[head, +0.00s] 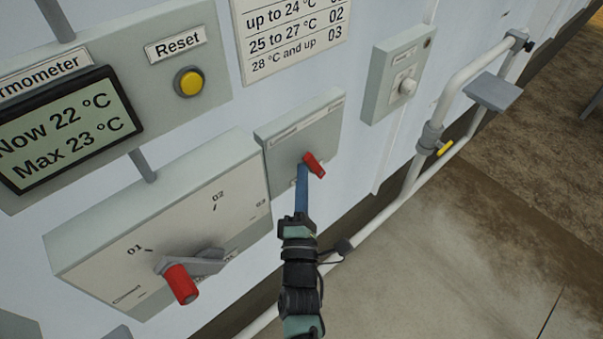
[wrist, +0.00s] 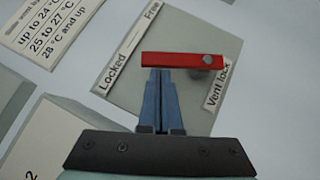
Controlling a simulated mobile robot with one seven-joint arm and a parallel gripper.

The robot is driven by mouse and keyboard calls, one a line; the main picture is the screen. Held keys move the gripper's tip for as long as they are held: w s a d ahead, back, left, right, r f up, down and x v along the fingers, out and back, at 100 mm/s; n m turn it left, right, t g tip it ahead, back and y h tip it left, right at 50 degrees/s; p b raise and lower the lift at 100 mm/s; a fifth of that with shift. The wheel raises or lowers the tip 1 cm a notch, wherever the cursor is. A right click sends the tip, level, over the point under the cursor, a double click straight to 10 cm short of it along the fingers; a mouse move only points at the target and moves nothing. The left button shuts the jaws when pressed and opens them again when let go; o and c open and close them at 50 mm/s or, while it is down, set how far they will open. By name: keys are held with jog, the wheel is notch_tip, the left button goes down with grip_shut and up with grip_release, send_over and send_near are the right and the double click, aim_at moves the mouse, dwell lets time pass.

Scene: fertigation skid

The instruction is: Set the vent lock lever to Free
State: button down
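The vent lock panel (head: 284,147) is a grey plate on the wall; it fills the middle of the wrist view (wrist: 128,92). Its red lever (head: 315,165) shows in the wrist view (wrist: 172,60) as a bar with a round pivot at its right end. The lever's free end points left, nearer the Locked label (wrist: 113,74) than the Free label (wrist: 153,10). My gripper (head: 302,168) has its blue fingers together, with nothing seen between them. Its tips (wrist: 161,71) are at the lever's lower edge in the wrist view; I cannot tell whether they touch.
A selector box with a red-tipped handle (head: 180,283) stands close on the left. A thermometer panel with a yellow Reset button (head: 189,82) is above it. Floor is clear at lower right.

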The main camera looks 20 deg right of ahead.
aim_at(314, 160)
jog(key=r+m+g+p, duration=0.1)
jog(key=p, duration=0.2)
jog(key=d+r+m+p, duration=0.1)
jog(key=p, duration=0.2)
jog(key=shift+w+r+g+p, duration=0.2)
jog(key=shift+r+g+p, duration=0.1)
jog(key=shift+g, duration=0.1)
jog(key=m+p, duration=0.1)
jog(key=p, duration=0.1)
jog(key=d+g+p, duration=0.1)
jog(key=p, duration=0.2)
jog(key=shift+w+r+m+y, duration=0.2)
jog(key=shift+r+m+y, duration=0.1)
jog(key=shift+r+m, duration=0.1)
jog(key=p, duration=0.1)
jog(key=m+g+p, duration=0.1)
jog(key=shift+w+d+p, duration=0.15)
jog(key=shift+d+p, duration=0.15)
jog(key=shift+d, duration=0.05)
jog(key=shift+w+d+g+y+p, duration=0.15)
jog(key=shift+w+d, duration=0.1)
jog(key=shift+d, duration=0.45)
jog(key=shift+w+d+g+y+p, duration=0.15)
jog(key=shift+w+d, duration=0.05)
jog(key=shift+d, duration=0.45)
jog(key=shift+d+r, duration=0.1)
